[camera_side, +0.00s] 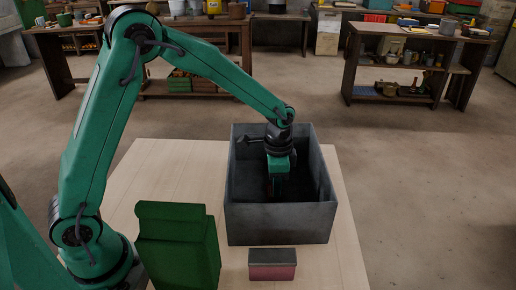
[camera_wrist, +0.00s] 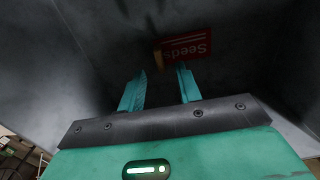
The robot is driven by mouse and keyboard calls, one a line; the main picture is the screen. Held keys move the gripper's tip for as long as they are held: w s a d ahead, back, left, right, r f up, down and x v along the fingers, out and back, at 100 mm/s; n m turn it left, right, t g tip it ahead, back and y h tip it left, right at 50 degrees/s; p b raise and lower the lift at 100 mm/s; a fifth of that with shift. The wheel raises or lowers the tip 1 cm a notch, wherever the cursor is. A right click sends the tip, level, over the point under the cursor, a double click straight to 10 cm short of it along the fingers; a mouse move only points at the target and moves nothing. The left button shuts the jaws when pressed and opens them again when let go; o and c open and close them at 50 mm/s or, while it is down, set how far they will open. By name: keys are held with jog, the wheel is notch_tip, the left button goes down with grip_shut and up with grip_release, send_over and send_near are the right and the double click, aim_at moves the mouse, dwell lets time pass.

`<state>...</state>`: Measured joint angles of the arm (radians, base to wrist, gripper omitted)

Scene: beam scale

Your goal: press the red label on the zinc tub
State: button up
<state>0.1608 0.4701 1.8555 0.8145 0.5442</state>
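The zinc tub (camera_side: 279,220) is a dark grey, open-topped box on the pale table. My gripper (camera_side: 277,190) reaches down inside it. The label lies just beyond the fingertips, a little right of the middle; I cannot tell the exact gap. The label is hidden in the side view.
A green container (camera_side: 177,245) stands on the table (camera_side: 340,240) left of the tub. A small red box with a grey top (camera_side: 272,265) sits in front of the tub. The tub's walls surround my gripper. Shelves and benches stand far behind.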

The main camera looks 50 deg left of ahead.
jog(key=shift+r, duration=2.15)
jog(key=s+a+r+n+t, duration=0.3)
jog(key=s+a+r+n, duration=0.1)
jog(key=s+r, duration=0.65)
jog(key=s+a+r+n+t, duration=0.2)
jog(key=s+a+r+n, duration=0.1)
jog(key=s, duration=0.8)
jog(key=shift+s+r+n+t, duration=0.2)
jog(key=shift+n+t, duration=0.1)
jog(key=shift+n, duration=0.2)
jog(key=shift+a, duration=0.1)
